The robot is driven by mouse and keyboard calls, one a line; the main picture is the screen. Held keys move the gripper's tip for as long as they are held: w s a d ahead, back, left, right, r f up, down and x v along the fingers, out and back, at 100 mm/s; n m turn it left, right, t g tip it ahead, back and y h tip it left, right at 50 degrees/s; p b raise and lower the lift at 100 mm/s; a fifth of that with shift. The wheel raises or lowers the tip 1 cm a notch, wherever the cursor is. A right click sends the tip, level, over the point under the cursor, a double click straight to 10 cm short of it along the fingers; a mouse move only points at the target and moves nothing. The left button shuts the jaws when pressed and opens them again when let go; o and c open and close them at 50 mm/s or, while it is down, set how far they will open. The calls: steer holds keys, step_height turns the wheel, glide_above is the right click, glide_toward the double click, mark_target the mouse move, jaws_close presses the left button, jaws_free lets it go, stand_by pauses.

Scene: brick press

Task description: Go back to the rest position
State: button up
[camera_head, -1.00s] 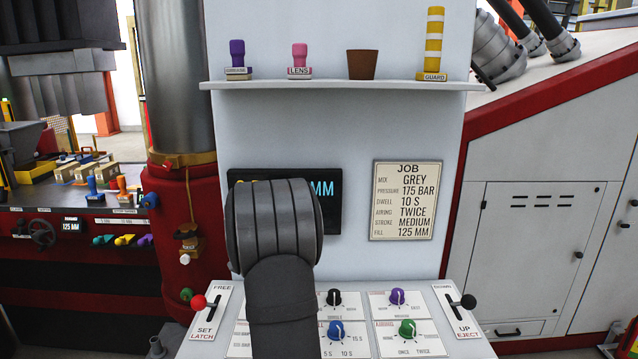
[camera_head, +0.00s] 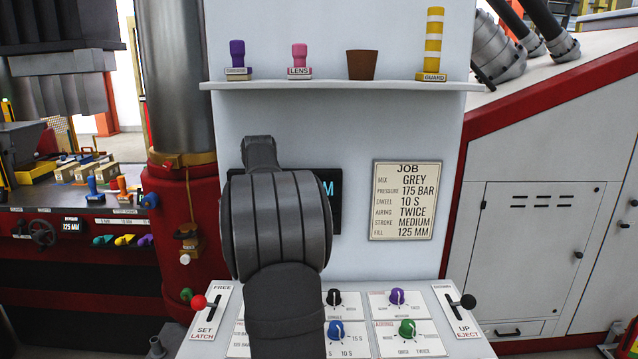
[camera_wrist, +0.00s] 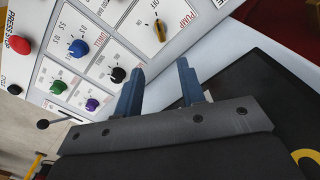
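My gripper (camera_wrist: 160,88) shows in the wrist view with its two blue-grey fingers apart and nothing between them. It hangs over the edge of the control panel (camera_wrist: 100,25), apart from the knobs. In the head view my arm rises in front of the panel and hides part of it and most of the dark display; the gripper itself is hidden there. The job card (camera_head: 404,200) on the white column reads grey, 175 bar, 10 s, twice, medium, 125 mm.
Panel knobs are black (camera_head: 333,297), blue (camera_head: 336,330), purple (camera_head: 397,296) and green (camera_head: 407,328). A red-tipped latch lever (camera_head: 199,303) and a black eject lever (camera_head: 467,301) flank them. The shelf (camera_head: 340,86) above holds stamps, a brown cup (camera_head: 362,65) and a striped guard post (camera_head: 433,43).

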step_height(320, 180, down, 16)
steer(key=shift+f, duration=0.25)
steer(key=n, duration=0.3)
steer(key=shift+n, duration=0.3)
step_height(320, 180, up, 18)
steer(key=shift+w+a+f+n+t+y, duration=0.15)
steer(key=shift+f+n+t+y, duration=0.2)
steer(key=shift+f+n, duration=1.15)
steer(key=shift+w+f+n+t+y, duration=0.2)
steer(key=shift+f+n+t, duration=0.2)
steer(key=shift+f, duration=2.1)
steer(key=shift+w+a+f+n+t+y, duration=0.2)
steer(key=shift+f+n+t, duration=0.5)
steer(key=shift+f, duration=1.3)
steer(key=shift+d+g, duration=0.15)
steer(key=shift+g, duration=0.2)
